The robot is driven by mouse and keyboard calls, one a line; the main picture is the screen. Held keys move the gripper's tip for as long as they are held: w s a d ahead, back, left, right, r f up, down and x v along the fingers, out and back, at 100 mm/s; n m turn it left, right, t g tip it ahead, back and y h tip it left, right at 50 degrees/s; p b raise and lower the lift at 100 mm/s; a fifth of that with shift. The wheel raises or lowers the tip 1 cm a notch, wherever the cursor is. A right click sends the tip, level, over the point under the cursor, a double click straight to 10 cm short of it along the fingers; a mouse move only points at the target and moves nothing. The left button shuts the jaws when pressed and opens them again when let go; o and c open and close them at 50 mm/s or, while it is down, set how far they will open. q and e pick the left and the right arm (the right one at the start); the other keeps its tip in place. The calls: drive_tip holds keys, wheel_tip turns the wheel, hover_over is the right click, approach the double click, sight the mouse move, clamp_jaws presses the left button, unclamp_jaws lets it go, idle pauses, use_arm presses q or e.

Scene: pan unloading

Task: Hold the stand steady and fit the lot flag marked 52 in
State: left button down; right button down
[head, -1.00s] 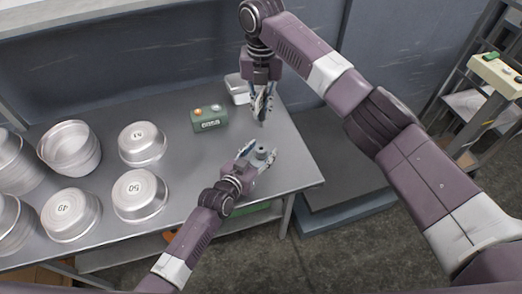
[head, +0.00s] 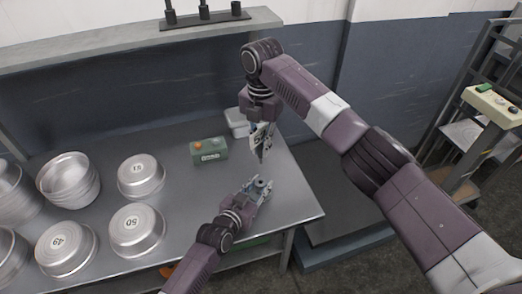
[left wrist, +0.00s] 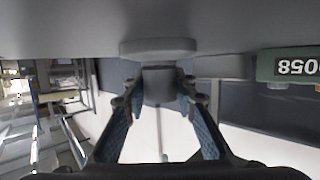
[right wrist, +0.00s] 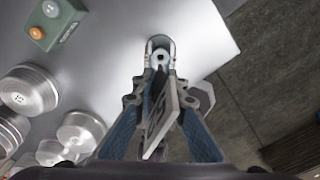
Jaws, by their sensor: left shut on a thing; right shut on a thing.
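The stand (head: 261,184) is a small grey piece with a round base and a short post with a hole in its top. It stands near the right end of the metal table. My left gripper (head: 255,190) is shut on its post, which shows between the fingers in the left wrist view (left wrist: 158,85). My right gripper (head: 262,153) points down and is shut on the lot flag (head: 257,136), a pale plate with dark marks. In the right wrist view the flag (right wrist: 160,118) is seen obliquely and its number is hard to read. The flag is above the stand, apart from it.
A green box (head: 209,151) with buttons and a display stands left of the grippers, with a pale container (head: 237,122) behind it. Several upturned pans (head: 137,229) fill the table's left side. The table's right edge is close to the stand.

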sight(261, 187)
drive_tip(key=m, duration=0.3)
drive_tip(key=shift+s+f+m, duration=0.1)
drive_tip(key=shift+f+m, duration=0.3)
drive_tip(key=m, duration=0.5)
drive_tip(key=shift+s+d+f+y, duration=0.1)
drive_tip(key=shift+f+y, duration=0.2)
drive_tip(key=shift+f, duration=0.1)
drive_tip(key=m, duration=0.5)
drive_tip(key=shift+s+f, duration=0.15)
drive_tip(key=shift+f, duration=0.25)
drive_tip(key=m, duration=0.3)
drive_tip(key=m+t, duration=0.1)
drive_tip(key=m, duration=0.1)
drive_tip(key=shift+s+d+f, duration=0.1)
drive_tip(key=shift+s+f, duration=0.05)
drive_tip(key=shift+f, duration=0.25)
drive_tip(key=shift+f, duration=0.1)
drive_tip(key=shift+f, duration=2)
drive_tip(key=shift+f, duration=2)
drive_tip(key=c, duration=1.9)
unclamp_jaws()
